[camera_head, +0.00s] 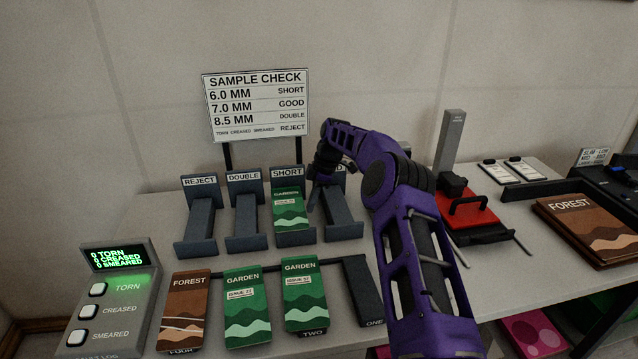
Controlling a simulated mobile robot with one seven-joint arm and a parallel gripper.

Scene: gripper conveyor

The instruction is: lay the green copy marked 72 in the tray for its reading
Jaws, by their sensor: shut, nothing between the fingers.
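Three green GARDEN copies are in view. One (291,218) lies in the SHORT stand (295,239), its issue number too small to read. Another (247,312) lies at the front, its label possibly 27 or 22. The third (304,308), to its right above the word TWO, has a label that may read 52. I cannot tell which is 72. My gripper (314,205) is shut and empty, just right of the copy in the SHORT stand; whether they touch is unclear. A red device with a black handle (468,205) and grey post stands right of my arm; whether it is the tray is unclear.
REJECT (196,222) and DOUBLE (246,222) stands are empty. My arm partly hides the stand at the right (343,225). A brown FOREST copy (184,305) lies front left, beside a button box (113,300). Slot ONE (364,290) looks empty. A larger FOREST item (585,228) lies right.

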